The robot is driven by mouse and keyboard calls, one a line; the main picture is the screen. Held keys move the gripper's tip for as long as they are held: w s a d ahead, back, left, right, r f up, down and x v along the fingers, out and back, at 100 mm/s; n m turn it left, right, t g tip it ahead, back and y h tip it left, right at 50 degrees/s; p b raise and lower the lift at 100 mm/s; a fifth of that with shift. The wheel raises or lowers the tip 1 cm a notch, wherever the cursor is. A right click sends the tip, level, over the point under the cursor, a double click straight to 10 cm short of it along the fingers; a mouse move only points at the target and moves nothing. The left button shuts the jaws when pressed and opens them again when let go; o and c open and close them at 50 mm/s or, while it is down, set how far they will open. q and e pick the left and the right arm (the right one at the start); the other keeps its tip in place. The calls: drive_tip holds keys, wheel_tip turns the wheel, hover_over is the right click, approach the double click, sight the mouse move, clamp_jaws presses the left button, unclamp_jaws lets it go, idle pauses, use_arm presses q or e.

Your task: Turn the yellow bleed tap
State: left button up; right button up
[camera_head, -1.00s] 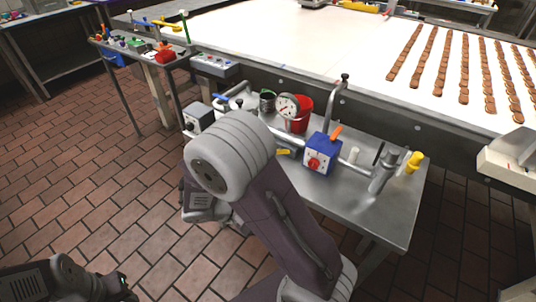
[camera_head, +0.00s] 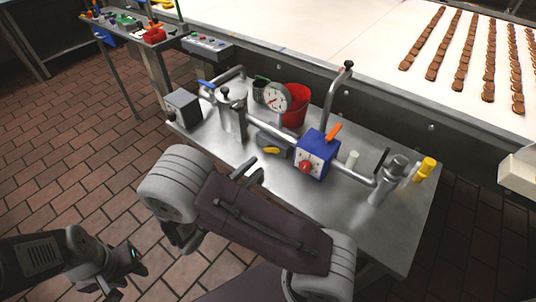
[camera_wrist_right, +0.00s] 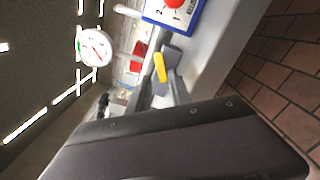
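A small yellow tap lever (camera_head: 271,150) sits on a grey fitting on the steel bench, left of a blue box with a red knob (camera_head: 306,166). I take it for the bleed tap.
A dial gauge (camera_head: 275,98), a red bucket (camera_head: 296,105) and silver pipes stand behind the lever. A grey box (camera_head: 183,108) is at the bench's left end. A yellow-capped valve (camera_head: 426,168) is at the right. A conveyor with brown biscuits (camera_head: 448,60) runs behind.

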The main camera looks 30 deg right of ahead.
sight(272, 152)
drive_tip(key=x, duration=0.6)
drive_tip(key=shift+w+d, duration=0.1)
drive_tip(key=shift+d, duration=0.2)
clamp_jaws()
drive_tip(key=shift+f+m+b, duration=0.55)
drive_tip(key=shift+m+b, duration=0.15)
drive_tip(key=shift+b, duration=0.5)
drive_tip(key=shift+m+b, duration=0.35)
drive_tip(key=shift+m, duration=0.05)
drive_tip(key=shift+r+m, duration=0.1)
drive_tip(key=shift+m, duration=0.2)
drive_tip(key=shift+r, duration=0.1)
unclamp_jaws()
drive_tip(key=v, duration=0.9)
drive_tip(key=shift+p, duration=0.45)
